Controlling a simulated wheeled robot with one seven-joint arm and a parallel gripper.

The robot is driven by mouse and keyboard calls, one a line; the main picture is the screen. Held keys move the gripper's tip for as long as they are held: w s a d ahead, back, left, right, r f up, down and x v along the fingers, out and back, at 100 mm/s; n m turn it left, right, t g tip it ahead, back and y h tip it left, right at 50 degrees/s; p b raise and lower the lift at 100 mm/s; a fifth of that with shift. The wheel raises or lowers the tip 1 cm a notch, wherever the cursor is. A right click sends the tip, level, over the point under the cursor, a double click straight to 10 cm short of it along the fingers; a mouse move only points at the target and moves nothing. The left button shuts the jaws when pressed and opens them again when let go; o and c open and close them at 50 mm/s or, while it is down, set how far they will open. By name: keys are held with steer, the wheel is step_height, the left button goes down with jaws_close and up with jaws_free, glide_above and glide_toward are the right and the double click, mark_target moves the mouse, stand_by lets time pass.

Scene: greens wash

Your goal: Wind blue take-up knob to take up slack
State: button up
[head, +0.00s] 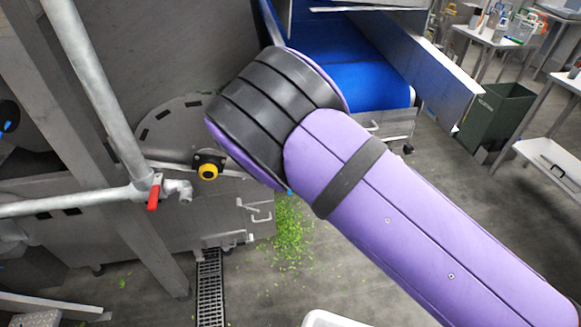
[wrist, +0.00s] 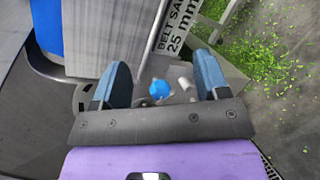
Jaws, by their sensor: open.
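The blue take-up knob (wrist: 159,89) shows in the wrist view as a small round blue cap, between the two blue fingers and beyond them. A pale cylindrical piece (wrist: 185,84) is just right of it. My gripper (wrist: 162,66) is open, with one finger on each side of the knob in the picture; I see no contact. In the head view my purple arm hides the gripper and most of this area. A small blue spot shows under the arm's edge there, but I cannot tell what it is.
A blue belt (head: 375,80) runs behind my arm. A sign (wrist: 178,28) reads "BELT SAG 25 mm". A red-handled valve (head: 153,197) and yellow button (head: 208,171) are at left. Green scraps (head: 288,235) litter the floor by a drain (head: 209,285). A dark bin (head: 497,118) stands right.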

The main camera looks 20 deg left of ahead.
steer(key=s+a+f+n+t+y, duration=0.1)
steer(key=s+a+f+n+y, duration=0.5)
steer(key=n, duration=0.3)
steer(key=shift+h, duration=0.3)
steer(key=x, duration=1)
steer(key=shift+w+a+f, duration=0.15)
steer(key=shift+a+f, duration=0.1)
steer(key=shift+f, duration=0.15)
steer(key=c, duration=0.9)
